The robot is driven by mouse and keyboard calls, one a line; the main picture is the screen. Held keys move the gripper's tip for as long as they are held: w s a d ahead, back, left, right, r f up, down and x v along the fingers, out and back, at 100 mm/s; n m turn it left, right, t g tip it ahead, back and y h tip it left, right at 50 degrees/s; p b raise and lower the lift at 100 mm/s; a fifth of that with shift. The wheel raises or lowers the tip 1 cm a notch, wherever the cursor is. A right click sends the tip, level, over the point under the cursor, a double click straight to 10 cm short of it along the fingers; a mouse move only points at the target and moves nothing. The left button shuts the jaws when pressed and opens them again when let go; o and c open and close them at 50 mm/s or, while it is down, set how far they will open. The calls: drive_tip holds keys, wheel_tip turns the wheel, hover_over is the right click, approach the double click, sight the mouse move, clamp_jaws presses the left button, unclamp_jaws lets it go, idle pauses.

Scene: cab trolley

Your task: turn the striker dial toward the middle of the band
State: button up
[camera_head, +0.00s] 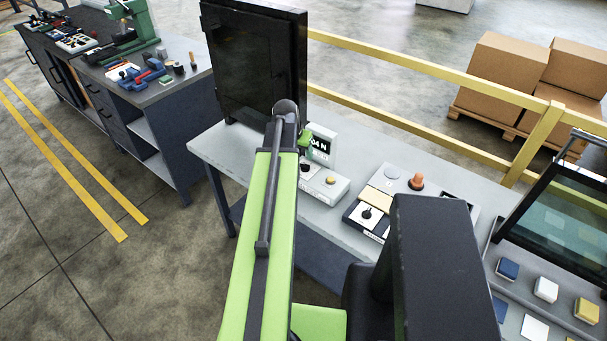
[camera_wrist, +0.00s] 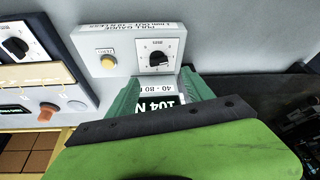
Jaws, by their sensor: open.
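The gauge box (camera_wrist: 110,35) is pale grey, with a label that seems to read "PULL GAUGE". On it is a black dial (camera_wrist: 157,58) on a white square scale; it looks like the striker dial, but I cannot read its setting surely. A yellow button (camera_wrist: 107,62) sits to its left. The display (camera_wrist: 165,103) reads "104 N", with "40 - 80 N" beside it. In the wrist view my gripper (camera_wrist: 160,80) is open, its green fingers either side of the display, tips near the dial's lower edge. In the head view my arm partly hides the gauge box (camera_head: 327,188).
A dark door panel (camera_head: 255,65) stands behind the gauge on the grey bench (camera_head: 215,150). To the right is another unit with a black knob (camera_head: 367,212) and an orange button (camera_head: 417,182). A dark-framed screen (camera_head: 570,215) and several coloured blocks lie farther right.

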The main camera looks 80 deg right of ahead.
sight(304, 164)
drive_tip(key=b+x, duration=0.7)
drive_tip(key=x, duration=0.2)
drive_tip(key=shift+d+f, duration=0.2)
drive_tip(key=shift+f, duration=0.1)
drive_tip(key=shift+r, duration=0.1)
drive_tip(key=shift+c, duration=0.3)
